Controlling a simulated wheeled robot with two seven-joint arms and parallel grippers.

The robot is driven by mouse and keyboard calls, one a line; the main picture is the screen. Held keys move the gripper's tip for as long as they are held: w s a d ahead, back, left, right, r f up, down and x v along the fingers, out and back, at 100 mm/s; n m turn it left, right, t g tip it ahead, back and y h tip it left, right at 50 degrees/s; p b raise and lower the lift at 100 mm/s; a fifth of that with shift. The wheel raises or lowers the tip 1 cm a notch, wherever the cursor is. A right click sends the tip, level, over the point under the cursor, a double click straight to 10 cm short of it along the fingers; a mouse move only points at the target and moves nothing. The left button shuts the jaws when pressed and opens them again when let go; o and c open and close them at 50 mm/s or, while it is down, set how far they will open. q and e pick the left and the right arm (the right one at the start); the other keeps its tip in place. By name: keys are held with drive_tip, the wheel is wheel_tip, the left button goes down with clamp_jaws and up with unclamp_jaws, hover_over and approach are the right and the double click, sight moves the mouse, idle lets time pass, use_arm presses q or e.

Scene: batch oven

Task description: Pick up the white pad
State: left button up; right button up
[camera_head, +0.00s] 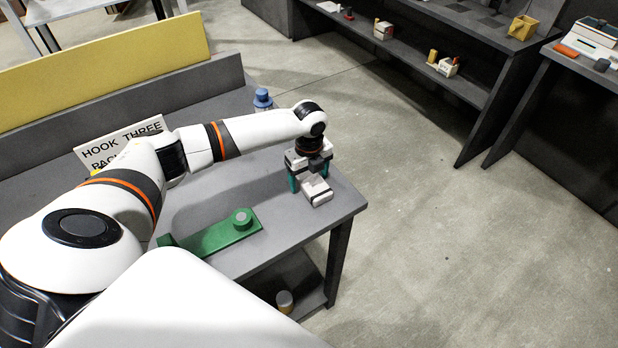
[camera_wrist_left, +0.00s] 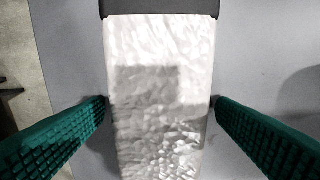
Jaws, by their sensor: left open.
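The white pad (camera_wrist_left: 160,90) has a wrinkled white surface and a dark end piece. It fills the middle of the left wrist view. In the head view the white pad (camera_head: 315,187) lies near the right corner of the grey table (camera_head: 290,225). My left gripper (camera_head: 310,178) points down over it. Its green ribbed fingers stand on either side of the pad in the left wrist view (camera_wrist_left: 161,108), open, with the tips very close to its edges. Whether they touch it I cannot tell. My right gripper is not in view.
A green bar with a round knob (camera_head: 225,234) lies on the table in front of my left arm. A blue bottle-like object (camera_head: 262,99) stands behind the arm. Shelves (camera_head: 440,75) with small objects stand across open floor.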

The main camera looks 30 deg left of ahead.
use_arm(q)
drive_tip(key=shift+c, duration=0.6)
drive_tip(key=c, duration=0.9)
drive_tip(key=shift+r, duration=0.1)
drive_tip(key=shift+c, duration=0.2)
